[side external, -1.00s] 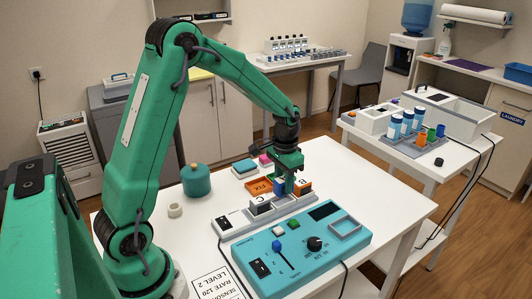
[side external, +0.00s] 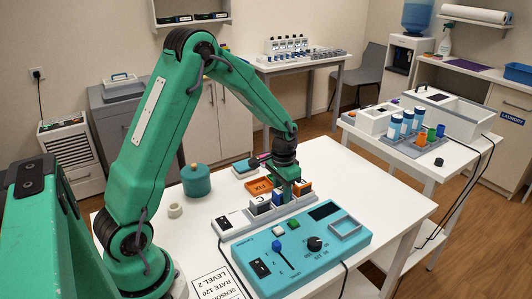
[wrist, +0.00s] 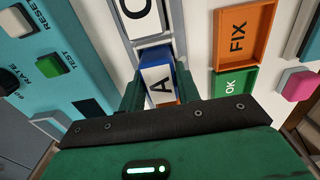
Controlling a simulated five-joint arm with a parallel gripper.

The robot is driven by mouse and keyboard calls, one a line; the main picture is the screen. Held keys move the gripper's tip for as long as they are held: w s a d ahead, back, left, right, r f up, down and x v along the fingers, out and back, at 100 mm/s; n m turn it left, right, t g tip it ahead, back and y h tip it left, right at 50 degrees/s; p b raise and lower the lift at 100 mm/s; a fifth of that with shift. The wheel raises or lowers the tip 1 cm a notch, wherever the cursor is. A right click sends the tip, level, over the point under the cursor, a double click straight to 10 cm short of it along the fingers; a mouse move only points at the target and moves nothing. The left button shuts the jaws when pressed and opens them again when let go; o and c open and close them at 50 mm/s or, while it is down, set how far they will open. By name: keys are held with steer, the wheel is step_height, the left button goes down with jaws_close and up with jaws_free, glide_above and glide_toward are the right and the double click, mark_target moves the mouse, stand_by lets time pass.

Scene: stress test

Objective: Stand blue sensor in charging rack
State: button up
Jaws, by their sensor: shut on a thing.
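The blue sensor (side external: 279,200) has a white face marked A, which shows in the wrist view (wrist: 156,84). My gripper (side external: 288,188) is shut on it, with one finger on each side in the wrist view (wrist: 154,92). The sensor stands roughly upright in the charging rack (side external: 234,222), between the block marked C (side external: 260,204) and the orange block marked B (side external: 304,186). Its lower end is hidden, so I cannot tell whether it touches the slot floor.
A teal control panel (side external: 258,246) lies in front of the rack. An orange FIX tray (side external: 258,186) and a green OK tray (wrist: 233,84) lie behind it. A teal pot (side external: 196,181) and a pale ring (side external: 175,210) stand left. The table's right side is mostly clear.

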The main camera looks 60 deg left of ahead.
steer(key=shift+f, duration=0.1)
steer(key=o, duration=1)
step_height(320, 180, up, 12)
stand_by(0.4)
steer(key=shift+r, duration=0.2)
